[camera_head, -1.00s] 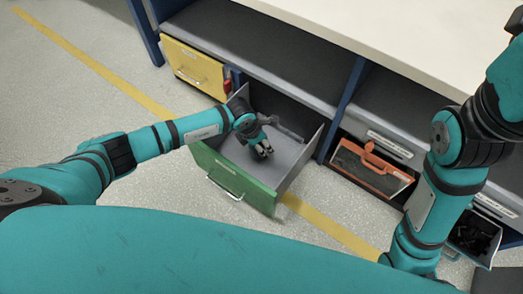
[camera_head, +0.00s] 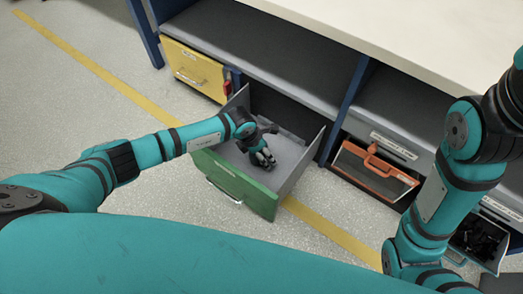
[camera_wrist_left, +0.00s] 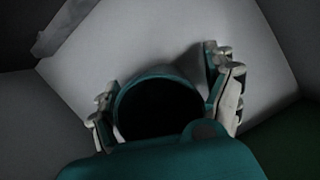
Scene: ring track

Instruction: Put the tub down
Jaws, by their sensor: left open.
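The tub (camera_wrist_left: 157,78) shows in the left wrist view as a round teal rim around a dark inside. It is between the fingers of my left gripper (camera_wrist_left: 165,92), above or on the pale grey floor of the open drawer; contact with that floor is not clear. In the head view my left gripper (camera_head: 264,157) points down inside the green-fronted drawer (camera_head: 234,184); the tub cannot be made out there. The fingers are open on both sides of the tub. My right gripper is out of view.
A yellow drawer (camera_head: 192,68) is left of the green one. An orange-framed drawer (camera_head: 374,172) is to the right, and an open drawer with black items (camera_head: 482,238) is at far right. The pale bench top (camera_head: 400,30) is above. Open floor (camera_head: 90,130) lies left.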

